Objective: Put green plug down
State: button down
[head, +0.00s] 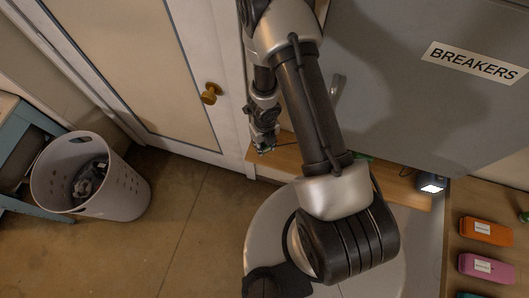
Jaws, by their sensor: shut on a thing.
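My gripper (264,147) points down at the left end of a narrow wooden ledge (285,158) below the grey breaker cabinet. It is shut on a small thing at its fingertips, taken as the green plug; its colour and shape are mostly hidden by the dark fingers. I cannot tell whether it touches the ledge. A bit of something green (362,156) shows on the ledge behind my arm, mostly hidden.
The breaker cabinet (400,100) rises behind the ledge. A small lit device (431,184) is at the ledge's right end. Orange (486,231) and pink (487,267) labelled cases lie at right. A perforated bin (125,190) stands at left by a door (140,60).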

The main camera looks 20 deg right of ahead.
aim_at(265, 150)
jog(key=shift+f+b, duration=1.95)
jog(key=shift+f, duration=0.1)
jog(key=shift+f, duration=0.1)
jog(key=shift+f, duration=0.15)
jog(key=c, duration=1.2)
grip_release()
jog(key=shift+c, duration=0.2)
notch_tip(265, 150, up, 13)
jog(key=p, duration=1.2)
jog(key=shift+f, duration=0.2)
